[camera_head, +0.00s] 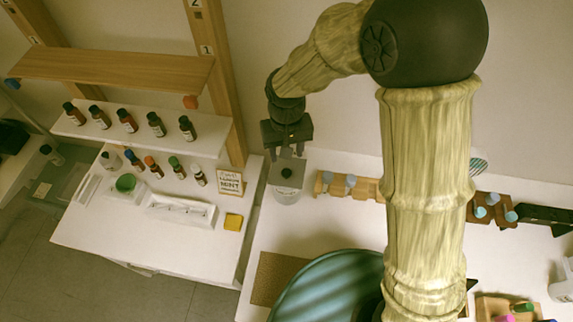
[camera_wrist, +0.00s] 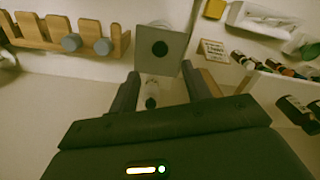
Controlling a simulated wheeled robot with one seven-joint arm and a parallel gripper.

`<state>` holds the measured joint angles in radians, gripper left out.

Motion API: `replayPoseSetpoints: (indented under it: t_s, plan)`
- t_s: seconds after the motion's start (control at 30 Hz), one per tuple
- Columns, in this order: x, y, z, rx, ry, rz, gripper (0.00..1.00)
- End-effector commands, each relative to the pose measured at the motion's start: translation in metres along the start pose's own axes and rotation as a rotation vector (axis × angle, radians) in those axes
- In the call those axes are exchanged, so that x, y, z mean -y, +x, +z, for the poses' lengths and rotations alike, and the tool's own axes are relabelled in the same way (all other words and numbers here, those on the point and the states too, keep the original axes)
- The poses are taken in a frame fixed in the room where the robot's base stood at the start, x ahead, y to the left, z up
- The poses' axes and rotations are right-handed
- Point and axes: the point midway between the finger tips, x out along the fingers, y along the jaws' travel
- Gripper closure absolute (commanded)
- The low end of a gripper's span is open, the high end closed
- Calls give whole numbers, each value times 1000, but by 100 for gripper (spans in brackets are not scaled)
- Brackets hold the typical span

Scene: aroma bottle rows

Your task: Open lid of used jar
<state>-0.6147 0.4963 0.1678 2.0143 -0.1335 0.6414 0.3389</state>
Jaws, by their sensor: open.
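A clear jar (camera_head: 286,193) stands on the white counter in the head view. Its pale grey lid (camera_head: 289,171) has a dark round spot or knob in the middle, and appears seated on the jar. In the wrist view the lid (camera_wrist: 178,50) looks square, just beyond the fingertips. My gripper (camera_head: 289,155) points down above the lid, its two fingers apart with nothing between them. In the wrist view my gripper (camera_wrist: 160,72) is also open. A small whitish object (camera_wrist: 152,95) shows below the lid between the fingers; I cannot tell what it is.
A wooden rack (camera_head: 360,187) with grey-blue knobs stands close right of the jar. At left are a shelf (camera_head: 140,135) of dark bottles, a white tray (camera_head: 180,212), a yellow block (camera_head: 233,222) and a small sign (camera_head: 229,183). The counter in front of the jar is fairly clear.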

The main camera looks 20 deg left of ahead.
Motion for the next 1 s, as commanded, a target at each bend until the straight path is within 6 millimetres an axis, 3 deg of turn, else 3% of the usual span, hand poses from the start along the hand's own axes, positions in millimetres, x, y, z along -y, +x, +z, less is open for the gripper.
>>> replayPoseSetpoints:
  t_s: [0.5, 0.9, 1.0]
  plan:
    - [0, 75, 0, 3, 0, 1, 52]
    - [0, 85, 0, 0, 1, 0, 52]
    - [0, 84, 0, 0, 1, 0, 69]
